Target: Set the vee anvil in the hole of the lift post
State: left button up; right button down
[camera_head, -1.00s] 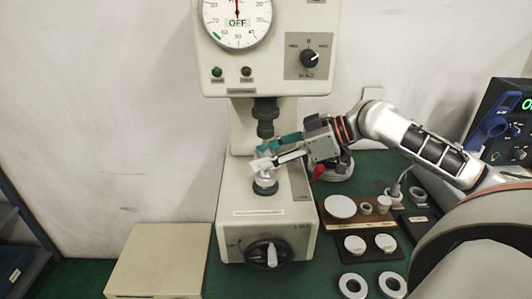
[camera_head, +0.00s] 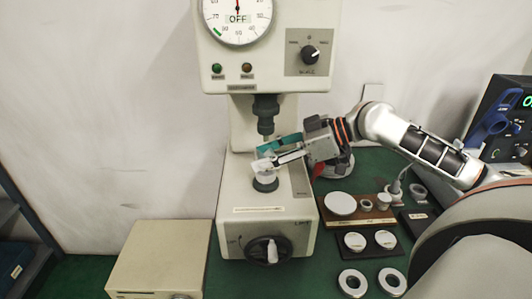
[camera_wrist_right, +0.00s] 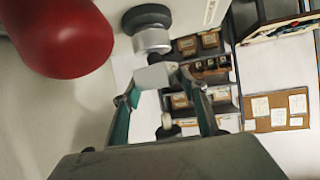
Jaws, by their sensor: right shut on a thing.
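My right gripper (camera_head: 266,157) is shut on the vee anvil (camera_head: 262,166), a small light-grey block. It holds the anvil just above the lift post (camera_head: 265,184), which has a dark round collar and a bright metal top. In the right wrist view the anvil (camera_wrist_right: 155,75) is between my fingertips (camera_wrist_right: 158,92), in line with the post's metal cylinder (camera_wrist_right: 152,40). The anvil and post appear very close; I cannot tell whether they touch or whether the anvil is in the hole. The hole is hidden. My left gripper is not in view.
The tester's dark spindle (camera_head: 266,112) hangs just above my fingers. A brown tray (camera_head: 372,217) with discs and rings, a black tray (camera_head: 344,252) with two discs, and two loose rings (camera_head: 352,283) lie to the right. A beige box (camera_head: 160,258) stands at left.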

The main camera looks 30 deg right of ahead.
jog(key=shift+f, duration=0.8)
jog(key=c, duration=1.1)
grip_release()
jog(key=shift+f, duration=0.1)
jog(key=v, duration=1.2)
